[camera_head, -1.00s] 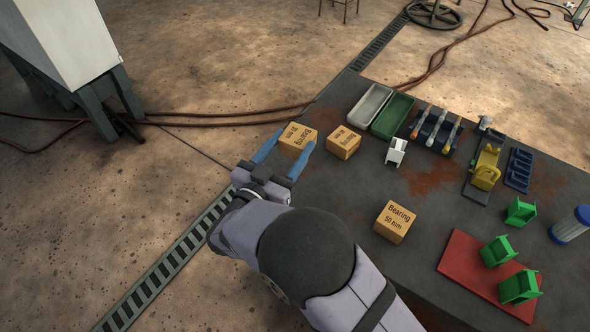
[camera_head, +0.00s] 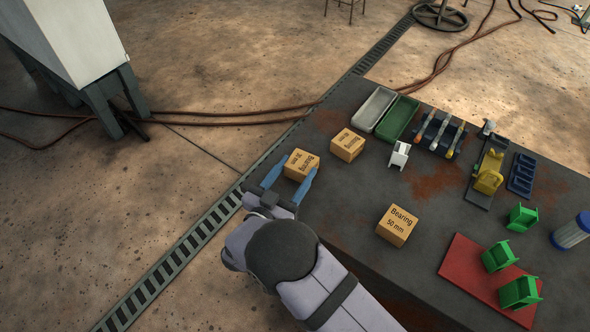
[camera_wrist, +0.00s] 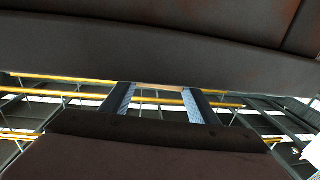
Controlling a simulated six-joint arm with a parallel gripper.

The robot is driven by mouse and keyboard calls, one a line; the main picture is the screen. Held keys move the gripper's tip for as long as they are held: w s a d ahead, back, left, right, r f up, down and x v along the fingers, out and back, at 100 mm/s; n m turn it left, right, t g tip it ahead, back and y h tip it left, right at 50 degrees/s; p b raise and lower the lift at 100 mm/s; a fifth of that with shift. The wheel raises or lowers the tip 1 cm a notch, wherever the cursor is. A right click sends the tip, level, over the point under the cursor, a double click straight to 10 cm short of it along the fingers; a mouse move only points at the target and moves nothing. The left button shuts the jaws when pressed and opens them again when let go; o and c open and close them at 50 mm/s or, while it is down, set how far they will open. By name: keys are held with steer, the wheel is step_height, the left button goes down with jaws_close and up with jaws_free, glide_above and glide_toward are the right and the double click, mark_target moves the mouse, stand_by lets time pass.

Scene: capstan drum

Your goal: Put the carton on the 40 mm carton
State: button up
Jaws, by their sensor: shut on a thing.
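My gripper (camera_head: 300,166) is shut on a tan carton (camera_head: 302,160), with one blue finger on each side of it. The held carton's label appears upside down, and its size is hard to read. It shows over the bench's left edge area; its height above the bench is unclear. A second tan carton (camera_head: 347,146) stands just beyond it to the right, its label too small to read surely. A third carton (camera_head: 397,226), marked "Bearing 50 mm", stands nearer. The wrist view shows both fingers (camera_wrist: 159,103), with only a thin tan strip between them.
Green brackets (camera_head: 499,256) stand at a red mat (camera_head: 463,268). Bench space left of the 50 mm carton is clear.

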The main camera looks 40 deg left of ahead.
steer(key=shift+f, duration=0.1)
steer(key=shift+f, duration=0.1)
steer(key=o, duration=1.1)
steer(key=s, duration=0.2)
steer(key=s+b, duration=0.1)
steer(key=s, duration=0.1)
steer(key=s+b, duration=0.1)
steer(key=s, duration=0.1)
steer(key=shift+s+d, duration=0.25)
steer(key=shift+d, duration=0.15)
steer(key=shift+o, duration=0.6)
steer(key=shift+s+d+b, duration=0.1)
steer(key=shift+s+b, duration=0.2)
steer(key=shift+s, duration=0.1)
